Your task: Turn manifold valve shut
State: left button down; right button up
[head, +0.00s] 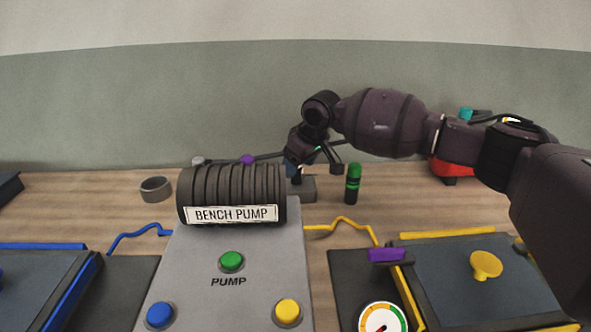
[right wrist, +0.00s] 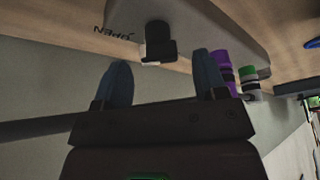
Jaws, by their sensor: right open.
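The valve shows in the right wrist view as a black handle (right wrist: 158,34) on the edge of a grey manifold body (right wrist: 195,22). Upside-down lettering that seems to read OPEN is to its left. My right gripper (right wrist: 161,62) is open, its two blue-grey fingers apart, with the handle between and just beyond the fingertips. I cannot tell whether they touch it. In the head view my right gripper (head: 296,168) is behind the bench pump (head: 232,180), over a small grey block (head: 306,188); the valve handle is not clear there. My left gripper is not in view.
A green-and-black cylinder (head: 353,184) stands right of the gripper. A grey ring (head: 156,189) lies left of the pump. A gauge (head: 383,319) and a mould with a yellow knob (head: 486,264) are at front right. A red object (head: 455,168) stands behind my arm.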

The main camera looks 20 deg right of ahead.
jog(key=shift+x, duration=0.85)
jog(key=c, duration=0.9)
jog(key=shift+c, duration=0.2)
